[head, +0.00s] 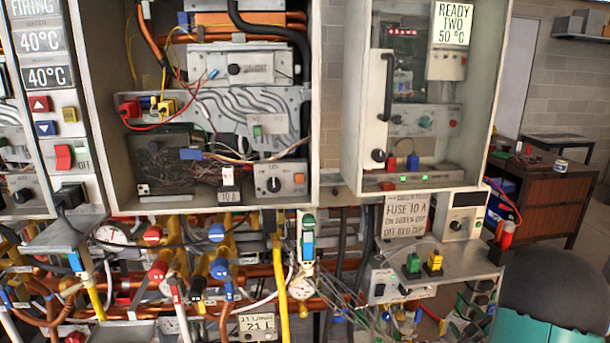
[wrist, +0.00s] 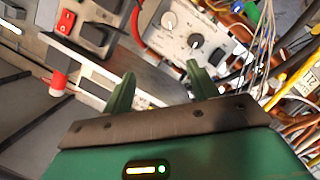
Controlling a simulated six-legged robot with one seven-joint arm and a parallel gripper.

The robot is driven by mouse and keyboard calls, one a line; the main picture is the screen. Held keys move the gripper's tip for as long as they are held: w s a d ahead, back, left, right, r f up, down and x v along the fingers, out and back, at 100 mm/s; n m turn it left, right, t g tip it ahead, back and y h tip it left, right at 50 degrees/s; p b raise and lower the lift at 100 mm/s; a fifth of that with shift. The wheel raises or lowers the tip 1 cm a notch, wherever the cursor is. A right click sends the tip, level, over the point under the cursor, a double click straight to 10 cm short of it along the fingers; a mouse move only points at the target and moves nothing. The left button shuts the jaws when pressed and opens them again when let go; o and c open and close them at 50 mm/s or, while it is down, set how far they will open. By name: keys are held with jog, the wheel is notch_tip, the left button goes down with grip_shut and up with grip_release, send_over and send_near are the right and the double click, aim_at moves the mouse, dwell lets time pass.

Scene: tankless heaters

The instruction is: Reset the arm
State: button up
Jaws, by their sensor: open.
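My gripper (wrist: 160,92) shows in the wrist view with its two green fingers spread apart and nothing between them. It is open. Beyond the fingertips are a grey panel with a round black knob (wrist: 196,41) and a metal ledge. In the head view the gripper itself is not visible. A dark rounded shape with a teal edge stands at the lower right there and seems to be part of my arm.
An open heater cabinet (head: 325,100) and a second one (head: 498,70) hang on the wall. A small shelf (head: 455,266) holds a green block (head: 413,264) and a yellow block (head: 434,262). Pipes and valves crowd below. A wooden cabinet (head: 542,200) stands at right.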

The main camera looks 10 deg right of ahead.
jog(key=w+a+r, duration=0.1)
jog(key=a+r, duration=0.1)
jog(key=w+a+r+m+g, duration=0.1)
jog(key=a+r, duration=0.1)
jog(key=r, duration=0.1)
jog(key=w+a+r+m+g+h, duration=0.1)
jog(key=a+r, duration=0.1)
jog(key=r, duration=0.1)
jog(key=shift+w+a, duration=0.1)
jog(key=shift+w, duration=0.2)
jog(key=s+a+r+m+g, duration=0.25)
jog(key=a+r, duration=0.45)
jog(key=a, duration=0.4)
jog(key=s+a+r+m+g+y, duration=0.2)
jog(key=s+a+g+y, duration=0.3)
jog(key=s+a, duration=1.3)
jog(key=a, duration=0.4)
jog(key=shift+s+a+r, duration=0.3)
jog(key=shift+r, duration=0.05)
jog(key=c, duration=0.5)
